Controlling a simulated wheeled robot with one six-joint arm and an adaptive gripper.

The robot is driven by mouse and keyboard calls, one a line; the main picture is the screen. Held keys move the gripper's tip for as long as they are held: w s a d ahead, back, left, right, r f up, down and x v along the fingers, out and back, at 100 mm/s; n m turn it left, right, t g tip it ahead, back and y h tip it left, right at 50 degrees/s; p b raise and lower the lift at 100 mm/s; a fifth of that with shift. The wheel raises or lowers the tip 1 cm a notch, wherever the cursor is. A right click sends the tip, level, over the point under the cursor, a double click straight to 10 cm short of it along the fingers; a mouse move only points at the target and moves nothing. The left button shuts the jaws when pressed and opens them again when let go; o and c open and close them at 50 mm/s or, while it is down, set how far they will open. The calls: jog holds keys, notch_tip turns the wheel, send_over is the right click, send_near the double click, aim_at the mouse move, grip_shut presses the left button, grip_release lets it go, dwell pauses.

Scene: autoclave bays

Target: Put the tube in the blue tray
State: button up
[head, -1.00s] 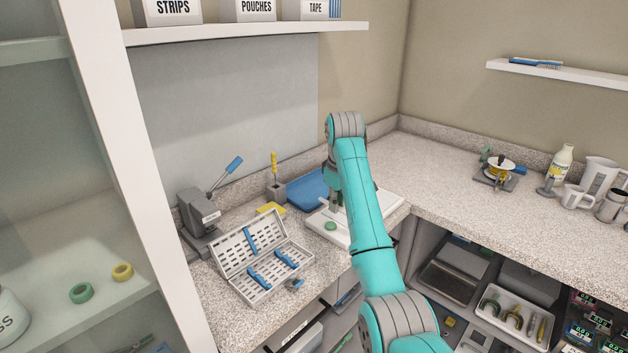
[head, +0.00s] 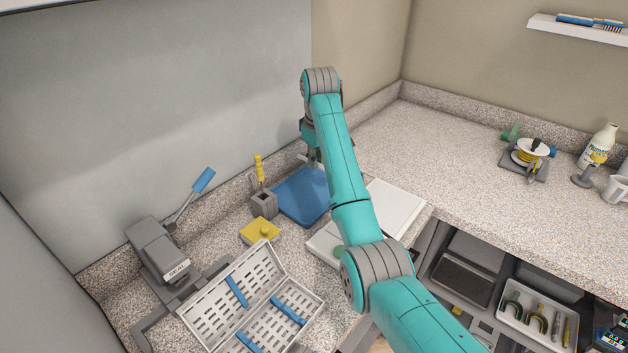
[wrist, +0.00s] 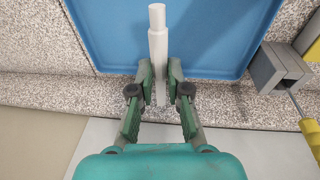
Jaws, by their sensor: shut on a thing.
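In the wrist view, my gripper (wrist: 160,72) is shut on a white tube (wrist: 158,40). The tube has a narrower end and points away from me, in front of the blue tray (wrist: 220,35). Whether the tube touches the tray cannot be told. In the head view, the blue tray (head: 292,203) lies on the counter against the back wall, and its bare floor shows. My gripper (head: 311,158) is above the tray's far right part, and my arm hides the tray's right side.
A grey holder (head: 264,204) with a yellow-handled tool stands left of the tray. A yellow block (head: 260,231), an open slotted cassette (head: 225,308) and a sealer (head: 160,252) lie nearer. A white board (head: 397,207) is partly behind my arm. The counter to the right is mostly clear.

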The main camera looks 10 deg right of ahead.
aim_at(315, 189)
jog(key=shift+f, duration=3.95)
jog(key=o, duration=0.7)
jog(key=shift+f, duration=0.15)
jog(key=shift+o, duration=0.2)
